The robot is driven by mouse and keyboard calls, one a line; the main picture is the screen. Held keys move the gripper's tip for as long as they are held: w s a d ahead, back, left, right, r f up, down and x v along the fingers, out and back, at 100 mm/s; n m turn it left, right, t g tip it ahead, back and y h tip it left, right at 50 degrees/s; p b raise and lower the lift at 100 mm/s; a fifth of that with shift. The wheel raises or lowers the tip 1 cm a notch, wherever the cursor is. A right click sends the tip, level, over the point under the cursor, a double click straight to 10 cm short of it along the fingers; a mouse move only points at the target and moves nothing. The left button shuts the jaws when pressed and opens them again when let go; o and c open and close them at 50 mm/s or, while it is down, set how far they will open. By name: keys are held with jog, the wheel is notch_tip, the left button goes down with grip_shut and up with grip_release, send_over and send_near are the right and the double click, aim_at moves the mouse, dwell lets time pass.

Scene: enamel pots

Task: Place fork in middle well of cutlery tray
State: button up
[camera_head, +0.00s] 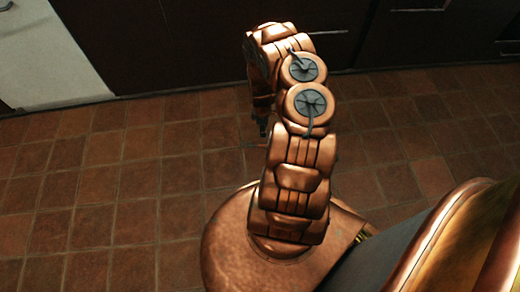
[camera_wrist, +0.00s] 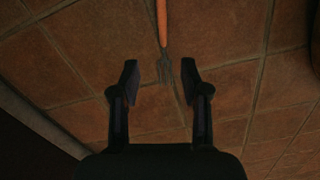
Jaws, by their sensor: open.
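The fork (camera_wrist: 162,24) has an orange handle and a grey head. In the wrist view it lies on the tiled floor, its handle running out of the top edge and its head between my open fingertips in the picture. My gripper (camera_wrist: 159,78) is open and empty. I cannot tell how high it is above the fork. In the head view my gripper (camera_head: 263,129) is small and dark, low over the floor, and partly hidden by my arm. A thin strip of the fork (camera_head: 252,146) shows beside the arm. The cutlery tray is not in view.
Dark cabinet fronts (camera_head: 200,45) stand along the back, with a pale panel (camera_head: 50,60) at the left. The brown tiled floor (camera_head: 110,190) is clear to the left. A pale baseboard strip (camera_wrist: 35,118) crosses the wrist view's left side.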

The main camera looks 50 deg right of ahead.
jog(key=b, duration=0.1)
send_over(262, 145)
notch_tip(262, 145, down, 5)
jog(key=shift+a+f, duration=0.1)
jog(key=shift+f, duration=0.1)
notch_tip(262, 145, down, 7)
jog(key=b, duration=0.6)
jog(key=shift+f+b, duration=0.1)
jog(key=shift+b, duration=0.25)
jog(key=shift+c, duration=0.2)
grip_shut()
